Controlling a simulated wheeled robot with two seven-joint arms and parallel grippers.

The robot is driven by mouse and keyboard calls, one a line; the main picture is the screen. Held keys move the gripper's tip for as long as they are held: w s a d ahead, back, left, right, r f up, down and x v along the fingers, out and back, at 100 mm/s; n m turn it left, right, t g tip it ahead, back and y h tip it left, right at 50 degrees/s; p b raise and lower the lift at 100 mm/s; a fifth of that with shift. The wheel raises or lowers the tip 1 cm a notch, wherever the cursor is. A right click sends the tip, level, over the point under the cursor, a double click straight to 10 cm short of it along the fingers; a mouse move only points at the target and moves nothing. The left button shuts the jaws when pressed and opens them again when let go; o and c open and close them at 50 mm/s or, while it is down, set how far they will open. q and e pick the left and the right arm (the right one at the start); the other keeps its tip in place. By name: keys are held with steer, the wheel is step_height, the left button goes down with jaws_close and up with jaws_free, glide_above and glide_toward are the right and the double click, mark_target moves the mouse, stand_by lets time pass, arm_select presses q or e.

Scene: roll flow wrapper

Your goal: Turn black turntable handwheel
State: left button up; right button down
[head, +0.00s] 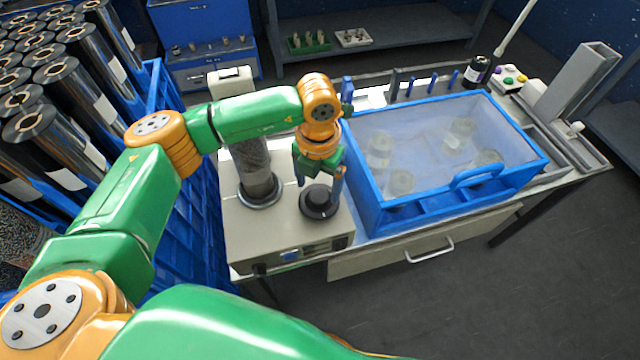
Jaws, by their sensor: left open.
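The black turntable handwheel (317,206) is a round dark knob on the front right of the beige machine's top (270,225). A light mark shows on its upper side. My left gripper (320,182) points down just above and behind the handwheel, with its jaws open and nothing seen between them. One finger is at the left and one at the right, close over the wheel's far edge. I cannot tell whether the fingers touch the wheel. My right gripper is not in view.
A grey roll (255,170) stands upright left of the handwheel. A blue-framed clear-lidded box (365,195) with a handle sits close on the right. A blue crate (185,240) of film rolls is at the left. A drawer (390,262) is under the table front.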

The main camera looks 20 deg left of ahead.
mark_target(319, 195)
arm_select(q)
steer(key=shift+w+f, duration=0.15)
steer(key=shift+f, duration=0.6)
steer(key=shift+w+f, duration=0.1)
steer(key=shift+f, duration=0.65)
steer(key=shift+s+r, duration=0.1)
steer(key=shift+s, duration=0.05)
jaws_close()
steer(key=shift+f+m+b, duration=0.2)
steer(key=shift+m+b, duration=0.5)
steer(key=m+b, duration=0.5)
steer(key=shift+m, duration=0.3)
steer(key=shift+r+m+b, duration=0.15)
steer(key=shift+m+b, duration=0.9)
steer(key=shift+m, duration=0.45)
jaws_free()
steer(key=shift+d, duration=0.1)
